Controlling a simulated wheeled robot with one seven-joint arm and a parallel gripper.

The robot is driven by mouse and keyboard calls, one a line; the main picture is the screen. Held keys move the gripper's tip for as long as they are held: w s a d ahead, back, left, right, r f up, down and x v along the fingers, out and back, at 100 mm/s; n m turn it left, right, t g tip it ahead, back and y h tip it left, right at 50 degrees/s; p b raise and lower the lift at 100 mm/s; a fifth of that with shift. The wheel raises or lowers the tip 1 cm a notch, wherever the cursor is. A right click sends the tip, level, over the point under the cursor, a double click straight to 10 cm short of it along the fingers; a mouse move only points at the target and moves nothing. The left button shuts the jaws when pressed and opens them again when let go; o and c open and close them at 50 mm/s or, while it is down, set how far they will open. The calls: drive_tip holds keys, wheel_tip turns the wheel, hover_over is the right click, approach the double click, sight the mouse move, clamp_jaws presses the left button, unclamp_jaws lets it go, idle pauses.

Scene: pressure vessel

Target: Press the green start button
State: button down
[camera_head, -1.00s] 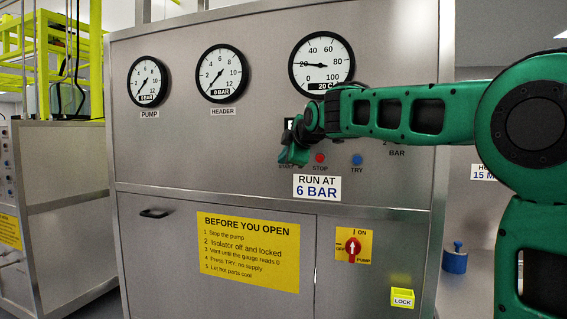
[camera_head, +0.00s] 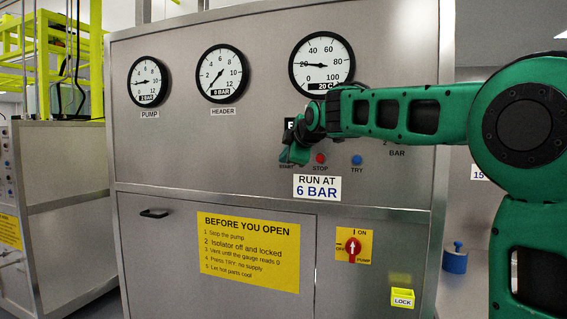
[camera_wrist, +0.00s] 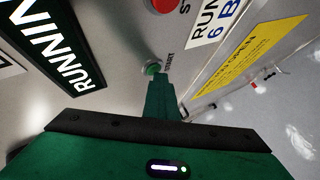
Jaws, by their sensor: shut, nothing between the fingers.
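The green start button (camera_wrist: 152,69) shows in the wrist view on the steel panel, beside its START label (camera_wrist: 168,63). My gripper (camera_wrist: 158,84) is shut and empty, its tip right by the button; I cannot tell whether they touch. In the head view my gripper (camera_head: 290,156) is in front of the panel, just above the START label (camera_head: 286,166), and hides the button. The RUNNING sign (camera_wrist: 70,62) shows bright white letters in the wrist view.
A red STOP button (camera_head: 320,158) and a blue TRY button (camera_head: 357,160) are to the right. The pump gauge (camera_head: 148,82) reads about 2 bar; the header gauge (camera_head: 222,74) reads about 0. A red isolator switch (camera_head: 352,247) is below.

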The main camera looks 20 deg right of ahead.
drive_tip(key=shift+s+a, duration=0.2)
drive_tip(key=shift+s, duration=0.1)
drive_tip(key=s+a, duration=0.3)
drive_tip(key=s, duration=0.2)
drive_tip(key=shift+a, duration=0.3)
idle(0.4)
idle(0.4)
